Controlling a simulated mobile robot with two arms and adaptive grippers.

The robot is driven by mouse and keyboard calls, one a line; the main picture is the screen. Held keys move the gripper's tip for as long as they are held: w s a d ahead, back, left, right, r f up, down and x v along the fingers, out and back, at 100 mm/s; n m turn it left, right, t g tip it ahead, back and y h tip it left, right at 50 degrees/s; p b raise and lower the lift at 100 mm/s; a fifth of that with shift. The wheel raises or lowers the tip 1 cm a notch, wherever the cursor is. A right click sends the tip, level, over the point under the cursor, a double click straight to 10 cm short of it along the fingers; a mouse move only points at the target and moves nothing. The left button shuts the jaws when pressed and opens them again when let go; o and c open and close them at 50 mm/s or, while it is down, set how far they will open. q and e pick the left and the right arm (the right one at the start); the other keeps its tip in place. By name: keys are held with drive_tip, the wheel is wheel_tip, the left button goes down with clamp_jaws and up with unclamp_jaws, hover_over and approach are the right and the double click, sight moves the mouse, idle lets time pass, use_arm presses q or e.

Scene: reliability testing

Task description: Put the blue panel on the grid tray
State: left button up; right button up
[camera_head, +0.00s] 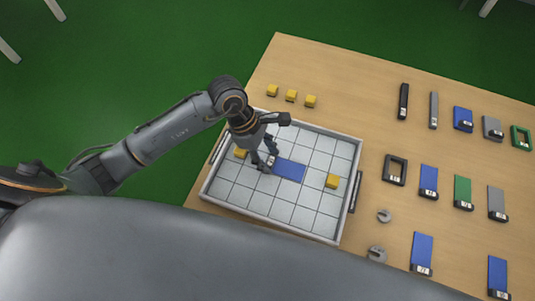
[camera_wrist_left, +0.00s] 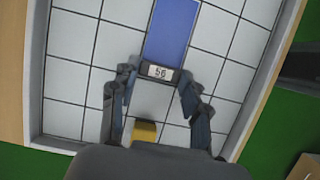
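The grid tray (camera_head: 238,201) is white with a grey rim and dark lines, and stands at the left part of the table. A blue panel (camera_head: 290,169) lies over the middle cells of the tray. In the left wrist view the blue panel (camera_wrist_left: 174,32) has a dark end with a white label reading 56. My left gripper (camera_head: 268,164) is over the tray at the label end. In the left wrist view my left gripper (camera_wrist_left: 158,108) has its fingers apart, one on each side of the label end, with a gap to it. My right gripper is not in view.
Yellow cubes (camera_head: 332,181) and (camera_wrist_left: 145,130) a second cube sit on the tray. Several more yellow cubes (camera_head: 291,95) lie behind it. Blue, green, grey and black parts (camera_head: 428,181) stand in rows at the right of the table. Bare wood (camera_head: 340,80) lies behind the tray.

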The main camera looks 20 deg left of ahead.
use_arm(q)
drive_tip(key=o, duration=0.4)
drive_tip(key=shift+o, duration=0.2)
drive_tip(key=shift+r+p, duration=0.2)
drive_tip(key=shift+p, duration=0.1)
drive_tip(key=b+v, duration=0.1)
drive_tip(key=v, duration=1)
drive_tip(key=shift+a+r, duration=0.25)
drive_tip(key=shift+r, duration=0.1)
